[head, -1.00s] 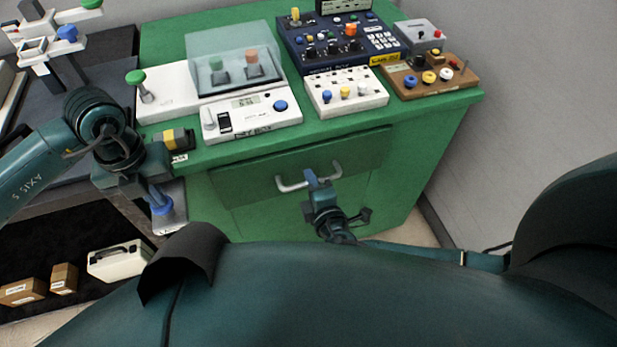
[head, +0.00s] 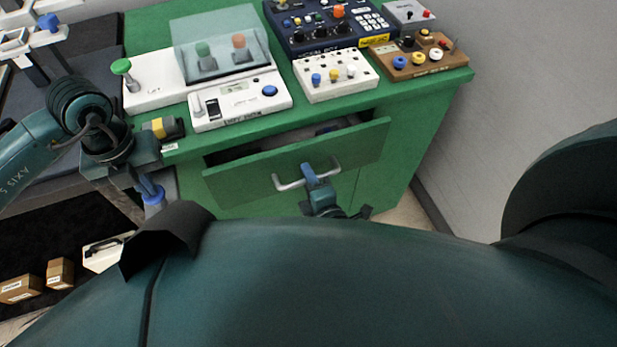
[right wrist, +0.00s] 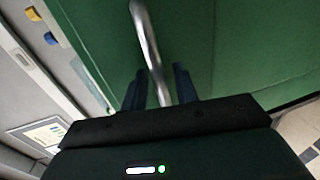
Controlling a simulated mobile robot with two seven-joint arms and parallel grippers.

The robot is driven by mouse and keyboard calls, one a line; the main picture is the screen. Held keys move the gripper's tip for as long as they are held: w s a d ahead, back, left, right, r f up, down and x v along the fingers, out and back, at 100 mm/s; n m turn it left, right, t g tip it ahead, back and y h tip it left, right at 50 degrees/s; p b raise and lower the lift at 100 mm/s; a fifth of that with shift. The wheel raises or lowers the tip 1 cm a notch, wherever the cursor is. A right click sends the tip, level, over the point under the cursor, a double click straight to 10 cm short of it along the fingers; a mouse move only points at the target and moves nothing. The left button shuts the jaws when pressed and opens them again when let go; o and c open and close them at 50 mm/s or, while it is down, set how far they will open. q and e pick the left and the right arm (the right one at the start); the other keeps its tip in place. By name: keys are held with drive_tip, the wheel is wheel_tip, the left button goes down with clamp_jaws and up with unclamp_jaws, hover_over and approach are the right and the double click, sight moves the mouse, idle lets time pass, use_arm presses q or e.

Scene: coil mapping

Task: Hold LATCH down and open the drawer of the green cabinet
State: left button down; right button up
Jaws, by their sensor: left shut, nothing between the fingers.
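The green cabinet's drawer (head: 235,177) is pulled part-way out, with a dark gap behind its front. My right gripper (head: 310,173) is at its silver handle (head: 290,184). In the right wrist view the handle bar (right wrist: 150,45) runs between the two fingers (right wrist: 160,88), which are closed on it. A yellow-and-black switch (head: 160,128) sits at the cabinet's front left edge, above a small label (head: 170,147) too small to read; I cannot tell whether it is LATCH. My left gripper (head: 152,192) is shut and empty, pointing down, below and left of that switch.
On the cabinet top (head: 150,38) stand a white panel with a clear cover (head: 215,45), a white button box (head: 335,85), a dark blue console (head: 310,35) and a brown box (head: 425,62). A wall (head: 520,70) is at the right. Boxes (head: 60,272) lie low at the left.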

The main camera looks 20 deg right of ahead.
drive_tip(key=v, duration=0.7)
drive_tip(key=shift+s, duration=0.25)
use_arm(q)
wheel_tip(320, 180, up, 8)
idle(0.9)
idle(0.4)
